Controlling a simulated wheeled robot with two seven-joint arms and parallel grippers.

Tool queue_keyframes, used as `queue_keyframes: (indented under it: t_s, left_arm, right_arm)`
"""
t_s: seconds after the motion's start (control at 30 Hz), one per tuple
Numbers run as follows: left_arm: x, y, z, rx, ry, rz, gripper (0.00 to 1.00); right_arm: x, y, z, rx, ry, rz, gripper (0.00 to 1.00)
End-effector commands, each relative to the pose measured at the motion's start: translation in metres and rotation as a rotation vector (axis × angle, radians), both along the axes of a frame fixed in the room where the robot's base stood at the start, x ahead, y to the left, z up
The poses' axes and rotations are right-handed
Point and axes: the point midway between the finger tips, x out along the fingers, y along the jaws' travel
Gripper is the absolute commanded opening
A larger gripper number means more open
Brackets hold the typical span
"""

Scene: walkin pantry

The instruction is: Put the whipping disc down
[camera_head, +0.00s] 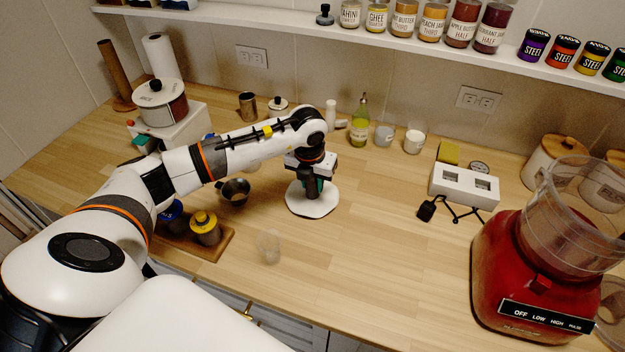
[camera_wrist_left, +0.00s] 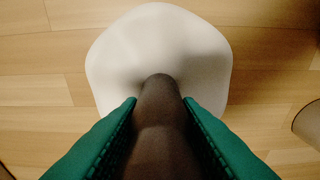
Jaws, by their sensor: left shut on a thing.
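The whipping disc (camera_head: 312,206) is a white, round-cornered plate with a dark upright stem. It is at the middle of the wooden counter in the head view, and its plate also fills the upper middle of the left wrist view (camera_wrist_left: 115,55). My left gripper (camera_head: 313,185) points down over the plate. Its green fingers are shut on the dark stem, one on each side, in the left wrist view (camera_wrist_left: 160,105). The plate lies flat, on or just above the wood; I cannot tell if it touches. My right gripper is not in view.
A red food processor (camera_head: 530,270) stands at the right. A white slotted block (camera_head: 463,187) is left of it. A clear cup (camera_head: 268,246) stands in front of the disc, and a wooden tray with canisters (camera_head: 215,250) is to the left. The counter (camera_head: 375,235) right of the disc is bare.

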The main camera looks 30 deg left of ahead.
Motion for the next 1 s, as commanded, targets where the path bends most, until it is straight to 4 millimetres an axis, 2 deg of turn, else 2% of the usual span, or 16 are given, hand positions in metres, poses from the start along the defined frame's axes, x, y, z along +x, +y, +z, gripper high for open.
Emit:
queue_keyframes:
  t_s: [0.03,0.17,0.5,0.57,0.67,1.0]
  left_arm:
    - [0.0,0.0,-0.002,0.0,0.0,0.0,0.34]
    - [0.0,0.0,-0.001,0.0,0.0,0.0,0.53]
    - [0.0,0.0,0.004,0.0,0.0,0.0,0.53]
    - [0.0,0.0,0.007,0.0,-0.003,0.0,0.53]
    - [-0.002,0.0,0.023,0.0,-0.005,-0.001,0.53]
    - [-0.013,-0.003,0.094,0.001,-0.005,0.0,0.53]
  right_arm:
    - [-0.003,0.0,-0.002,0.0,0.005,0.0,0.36]
    - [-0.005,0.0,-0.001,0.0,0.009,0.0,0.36]
    - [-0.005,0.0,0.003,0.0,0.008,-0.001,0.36]
    - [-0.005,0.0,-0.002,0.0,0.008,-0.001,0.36]
    - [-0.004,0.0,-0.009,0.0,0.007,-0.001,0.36]
    - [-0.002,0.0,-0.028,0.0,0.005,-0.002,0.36]
